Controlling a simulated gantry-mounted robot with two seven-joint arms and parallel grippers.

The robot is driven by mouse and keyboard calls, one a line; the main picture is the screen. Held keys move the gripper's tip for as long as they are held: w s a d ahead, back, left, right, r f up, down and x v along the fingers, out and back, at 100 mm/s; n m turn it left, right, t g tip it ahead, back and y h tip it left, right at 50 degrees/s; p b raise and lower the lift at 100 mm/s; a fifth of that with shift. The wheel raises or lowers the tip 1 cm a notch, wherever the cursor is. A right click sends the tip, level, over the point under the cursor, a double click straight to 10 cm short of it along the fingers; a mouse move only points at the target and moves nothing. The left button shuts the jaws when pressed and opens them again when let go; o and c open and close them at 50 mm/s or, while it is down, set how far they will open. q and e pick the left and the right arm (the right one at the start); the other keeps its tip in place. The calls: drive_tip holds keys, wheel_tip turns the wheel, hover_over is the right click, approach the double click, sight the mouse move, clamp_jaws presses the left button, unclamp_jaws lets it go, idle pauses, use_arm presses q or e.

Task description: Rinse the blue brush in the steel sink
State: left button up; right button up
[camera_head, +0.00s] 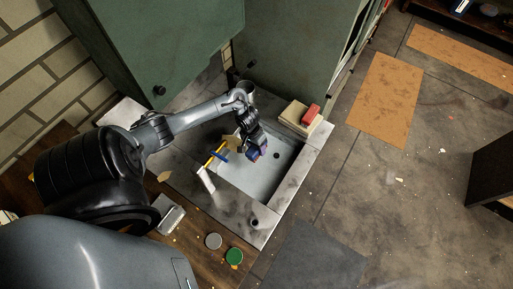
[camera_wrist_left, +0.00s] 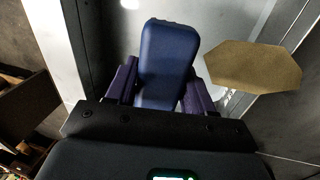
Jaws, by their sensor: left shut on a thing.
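The steel sink (camera_head: 233,183) is set in a grey metal counter in the middle of the head view. My left gripper (camera_head: 256,153) reaches over the sink basin from the left. It is shut on a dark blue block-shaped thing, which I take as the blue brush (camera_wrist_left: 167,58); it stands out between the fingers in the left wrist view. Its bristles cannot be made out. In the head view the held thing is small and partly hidden by the gripper. Whether it touches the basin floor is unclear. My right gripper is not in view.
A yellow and blue stick-like thing (camera_head: 215,157) lies by the basin's left side. A tan octagonal piece (camera_wrist_left: 253,67) is near the gripper. A red block (camera_head: 310,114) rests on a beige block at the back right. Green cabinets (camera_head: 150,40) stand behind.

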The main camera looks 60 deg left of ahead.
use_arm(q)
drive_tip(key=shift+b+x, duration=0.8)
drive_tip(key=shift+x, duration=0.15)
drive_tip(key=shift+s+a+f+b+x, duration=0.1)
drive_tip(key=shift+s+a+b+x, duration=0.2)
drive_tip(key=shift+b+x, duration=1.05)
drive_tip(key=shift+s+a+f+b+x, duration=0.1)
drive_tip(key=shift+a+b+x, duration=0.4)
drive_tip(key=shift+x, duration=1.65)
drive_tip(key=shift+s+a+f+b+x, duration=0.2)
drive_tip(key=shift+b+x, duration=0.8)
drive_tip(key=shift+x, duration=0.75)
drive_tip(key=shift+r, duration=0.15)
drive_tip(key=p+v, duration=0.4)
drive_tip(key=p, duration=0.1)
drive_tip(key=w+d+p+v, duration=0.1)
drive_tip(key=p+v, duration=0.3)
drive_tip(key=p, duration=0.1)
drive_tip(key=d+p+v, duration=0.1)
drive_tip(key=p+v, duration=0.4)
drive_tip(key=shift+w+r+p, duration=0.2)
drive_tip(key=shift+r+p, duration=0.05)
drive_tip(key=shift+p, duration=0.15)
drive_tip(key=p+v, duration=0.2)
drive_tip(key=p, duration=0.1)
drive_tip(key=p+v, duration=0.2)
drive_tip(key=shift+w+d+r, duration=0.1)
drive_tip(key=shift+w+d, duration=0.1)
drive_tip(key=shift+d, duration=0.2)
